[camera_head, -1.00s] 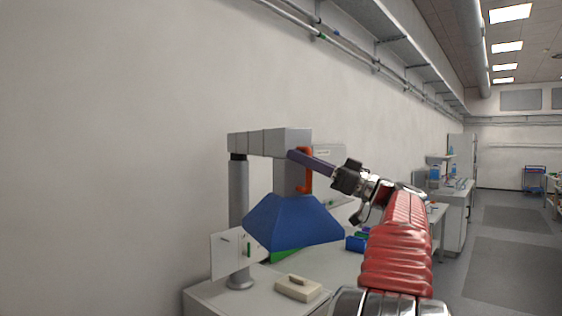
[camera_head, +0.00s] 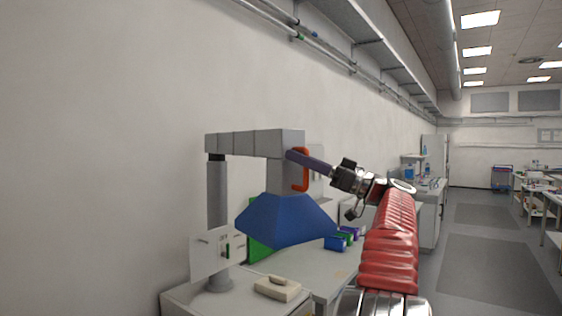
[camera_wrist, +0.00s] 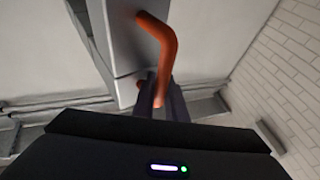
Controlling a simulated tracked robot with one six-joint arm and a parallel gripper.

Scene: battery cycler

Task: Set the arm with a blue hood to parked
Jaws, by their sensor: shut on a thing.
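The arm is a grey jointed boom (camera_head: 240,144) on a round grey post (camera_head: 217,190). A blue hood (camera_head: 287,220) hangs from its outer end above the bench. An orange handle (camera_head: 305,168) sits on the boom's drop column; it also shows in the wrist view (camera_wrist: 166,45). My gripper (camera_head: 290,156) has its dark purple fingers at the handle's upper part, shut on it. In the wrist view the fingers (camera_wrist: 165,103) meet the handle's lower end in that picture; the exact contact is partly hidden.
A white panel (camera_head: 210,253) with a green mark stands by the post. The wall is behind; open floor (camera_head: 490,265) lies at right.

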